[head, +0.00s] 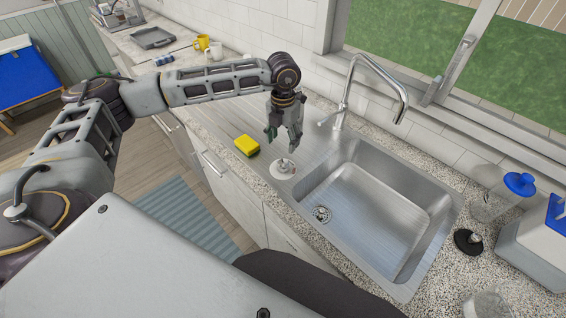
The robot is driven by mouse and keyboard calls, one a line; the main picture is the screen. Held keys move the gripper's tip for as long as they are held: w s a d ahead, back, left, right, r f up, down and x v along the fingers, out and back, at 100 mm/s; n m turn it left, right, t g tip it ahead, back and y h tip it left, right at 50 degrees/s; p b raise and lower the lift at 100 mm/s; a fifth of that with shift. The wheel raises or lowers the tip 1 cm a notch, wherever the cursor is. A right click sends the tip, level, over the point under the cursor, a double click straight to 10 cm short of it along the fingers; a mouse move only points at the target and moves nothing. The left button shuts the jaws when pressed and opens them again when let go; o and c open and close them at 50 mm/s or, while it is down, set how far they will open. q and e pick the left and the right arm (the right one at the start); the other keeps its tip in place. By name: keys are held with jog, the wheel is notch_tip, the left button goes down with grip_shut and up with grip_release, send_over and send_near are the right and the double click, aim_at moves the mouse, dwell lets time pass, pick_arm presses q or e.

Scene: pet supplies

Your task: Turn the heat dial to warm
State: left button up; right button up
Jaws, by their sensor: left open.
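A small white round disc with a grey raised piece on top (283,169) lies on the steel draining surface left of the sink basin. It looks like the heat dial, but no markings can be read, so I cannot tell its setting. My left gripper (282,145) points down just above this disc, with its fingers apart and nothing between them. The fingertips are close to the grey raised piece; I cannot tell whether they touch it. My right gripper is not in view.
A yellow sponge (246,145) lies left of the disc. The sink basin (375,205) and tap (350,90) are to the right. A black round object (468,240), a blue-lidded jar (500,198) and a white box (535,245) stand further right. Mugs (203,43) stand at the back.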

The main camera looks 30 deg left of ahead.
aim_at(283, 163)
pick_arm(q)
notch_tip(283, 163, down, 12)
jog(key=shift+r+p, duration=0.1)
jog(key=shift+p, duration=0.9)
jog(key=c, duration=1)
